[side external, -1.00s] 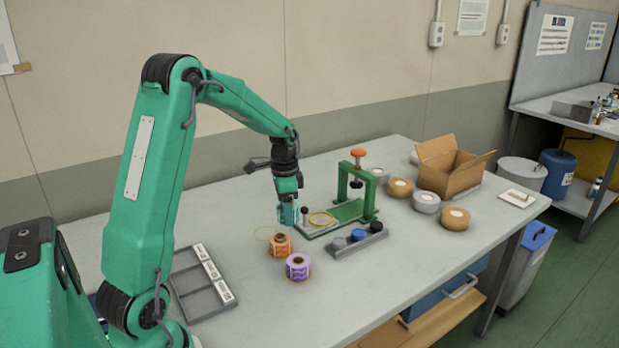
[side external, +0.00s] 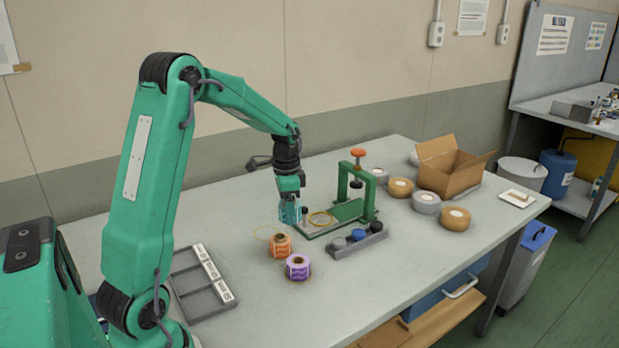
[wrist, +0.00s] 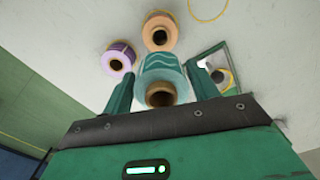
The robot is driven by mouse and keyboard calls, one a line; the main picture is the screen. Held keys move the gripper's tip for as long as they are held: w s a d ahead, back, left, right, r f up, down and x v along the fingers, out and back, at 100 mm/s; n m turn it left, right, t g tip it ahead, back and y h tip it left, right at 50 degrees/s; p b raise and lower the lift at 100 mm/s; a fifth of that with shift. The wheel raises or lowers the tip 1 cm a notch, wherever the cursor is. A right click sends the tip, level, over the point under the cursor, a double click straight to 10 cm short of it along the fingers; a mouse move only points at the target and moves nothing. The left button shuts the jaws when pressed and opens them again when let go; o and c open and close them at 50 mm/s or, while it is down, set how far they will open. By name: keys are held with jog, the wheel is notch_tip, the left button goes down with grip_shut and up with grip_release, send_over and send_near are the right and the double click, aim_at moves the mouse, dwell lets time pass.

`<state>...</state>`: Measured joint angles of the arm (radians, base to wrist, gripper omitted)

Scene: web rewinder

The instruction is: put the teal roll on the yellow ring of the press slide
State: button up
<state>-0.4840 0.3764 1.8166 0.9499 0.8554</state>
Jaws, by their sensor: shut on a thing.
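In the side view, my gripper (side external: 290,203) points down and is shut on the teal roll (side external: 287,213), above the table at the left end of the press slide (side external: 351,211). In the wrist view the teal roll (wrist: 160,68), with pale wavy lines, sits between the two fingers of my gripper (wrist: 161,80). The yellow ring (side external: 321,218) lies on the slide, just right of the held roll and apart from it in the side view. The exact height of the roll over the table is hard to tell.
An orange roll (side external: 280,245) and a purple roll (side external: 298,266) stand in front of my gripper. A thin yellow outline (side external: 263,233) lies beside the orange roll. The green press frame (side external: 343,184), a grey holder with knobs (side external: 357,241) and a grey tray (side external: 204,284) are nearby.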

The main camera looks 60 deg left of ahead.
notch_tip(320, 180, up, 5)
send_over(319, 220)
jog(key=shift+f, duration=4.4)
jog(key=shift+f, duration=0.1)
jog(key=shift+f, duration=1.9)
jog(key=shift+f, duration=0.8)
jog(key=o, duration=1.3)
jog(key=shift+c, duration=0.2)
jog(key=shift+r, duration=0.1)
